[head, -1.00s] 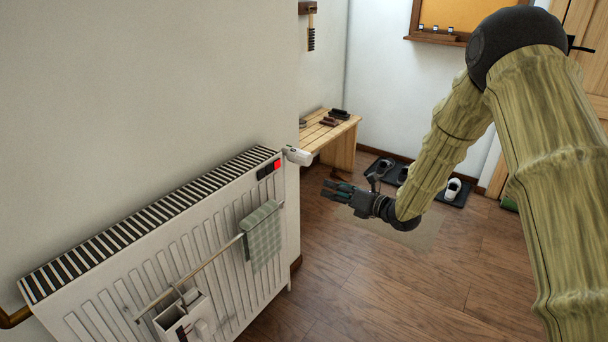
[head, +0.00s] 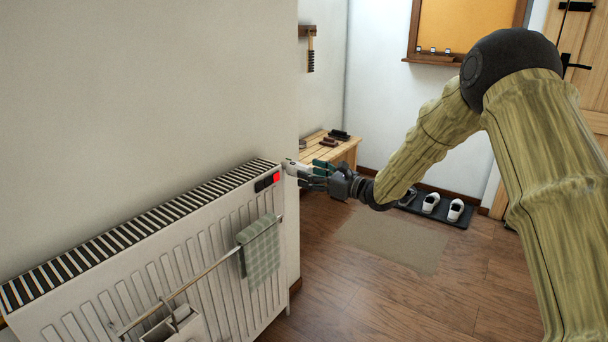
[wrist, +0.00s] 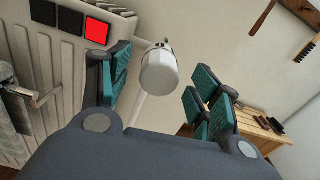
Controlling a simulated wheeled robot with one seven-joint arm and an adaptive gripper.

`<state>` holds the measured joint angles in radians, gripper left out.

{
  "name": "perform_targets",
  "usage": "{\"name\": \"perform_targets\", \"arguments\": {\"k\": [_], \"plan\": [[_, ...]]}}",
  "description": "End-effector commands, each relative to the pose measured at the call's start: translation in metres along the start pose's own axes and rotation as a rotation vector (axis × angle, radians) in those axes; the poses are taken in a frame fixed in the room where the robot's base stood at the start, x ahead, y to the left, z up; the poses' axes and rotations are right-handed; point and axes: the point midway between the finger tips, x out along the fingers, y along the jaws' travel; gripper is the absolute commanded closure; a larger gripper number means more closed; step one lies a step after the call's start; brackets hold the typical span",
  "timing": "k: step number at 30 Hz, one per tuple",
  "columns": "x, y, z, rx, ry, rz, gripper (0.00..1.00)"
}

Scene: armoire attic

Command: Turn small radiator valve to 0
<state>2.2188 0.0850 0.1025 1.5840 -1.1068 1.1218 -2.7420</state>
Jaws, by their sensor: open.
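The small radiator valve (wrist: 159,70) is a white rounded knob at the radiator's upper right end. In the wrist view it lies between my open fingers, nearer the left finger, with a visible gap on the right. My gripper (head: 305,174) is open, with teal pads, and reaches the valve (head: 291,165) from the right in the head view. In the wrist view my gripper (wrist: 165,85) shows a finger on each side. I cannot tell whether any pad touches the knob. No dial numbers are legible. The white radiator (head: 205,265) carries a small panel with a red square (head: 277,177).
A green checked towel (head: 260,250) hangs on a rail (head: 185,290) at the radiator's front. A wooden bench (head: 335,155) with brushes stands behind my gripper. A shoe tray (head: 440,215) and a mat (head: 390,242) lie on the floor.

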Motion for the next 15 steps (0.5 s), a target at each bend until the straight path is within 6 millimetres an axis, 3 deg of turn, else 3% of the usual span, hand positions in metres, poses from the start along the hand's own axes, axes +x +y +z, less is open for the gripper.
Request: {"name": "perform_targets", "arguments": {"k": [6, 15], "plan": [[0.025, 0.000, 0.000, 0.000, -0.001, 0.000, 0.37], [0.033, 0.000, 0.000, 0.001, 0.000, -0.001, 0.37]]}}
